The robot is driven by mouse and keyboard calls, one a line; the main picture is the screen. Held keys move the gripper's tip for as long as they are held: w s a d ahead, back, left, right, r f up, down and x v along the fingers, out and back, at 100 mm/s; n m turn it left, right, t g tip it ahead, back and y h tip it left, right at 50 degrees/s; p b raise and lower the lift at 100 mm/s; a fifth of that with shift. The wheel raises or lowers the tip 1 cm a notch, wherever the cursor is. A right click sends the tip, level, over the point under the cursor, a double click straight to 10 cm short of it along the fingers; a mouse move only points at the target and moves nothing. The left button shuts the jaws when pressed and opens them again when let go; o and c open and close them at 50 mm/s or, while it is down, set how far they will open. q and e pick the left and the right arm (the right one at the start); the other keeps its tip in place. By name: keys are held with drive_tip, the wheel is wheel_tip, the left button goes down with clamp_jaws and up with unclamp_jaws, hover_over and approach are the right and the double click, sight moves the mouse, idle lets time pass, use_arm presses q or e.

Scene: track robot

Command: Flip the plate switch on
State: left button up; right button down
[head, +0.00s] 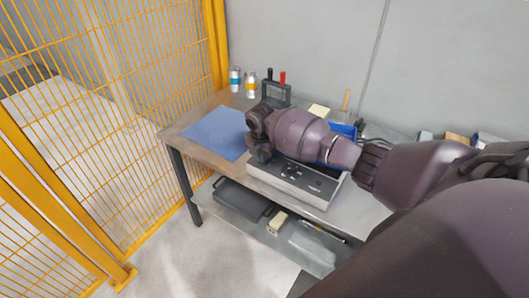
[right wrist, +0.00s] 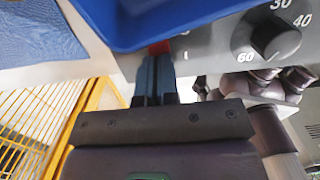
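In the right wrist view a grey panel (right wrist: 215,45) carries a black dial (right wrist: 279,38) marked 30, 40 and 60. Left of the dial is a small red switch (right wrist: 159,47), with an "I" mark beside it. My right gripper (right wrist: 153,68) has its blue-grey fingers together, with their tips at or very close to the switch; contact cannot be told. The fingers partly cover the switch, so its position is unclear. My left gripper is not in view.
A blue bin (right wrist: 160,14) overhangs the panel closely. A yellow mesh fence (head: 100,120) stands at the left.

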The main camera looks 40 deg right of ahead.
drive_tip(key=shift+s+f+b, duration=0.25)
drive_tip(key=shift+f+b, duration=0.05)
drive_tip(key=shift+f, duration=0.15)
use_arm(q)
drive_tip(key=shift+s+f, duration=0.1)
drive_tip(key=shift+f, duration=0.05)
use_arm(e)
drive_tip(key=shift+d, duration=0.15)
drive_tip(key=shift+w+d+r, duration=0.15)
drive_tip(key=shift+d+r, duration=0.05)
drive_tip(key=shift+d, duration=0.2)
drive_tip(key=shift+w+d, duration=0.1)
drive_tip(key=shift+d, duration=0.2)
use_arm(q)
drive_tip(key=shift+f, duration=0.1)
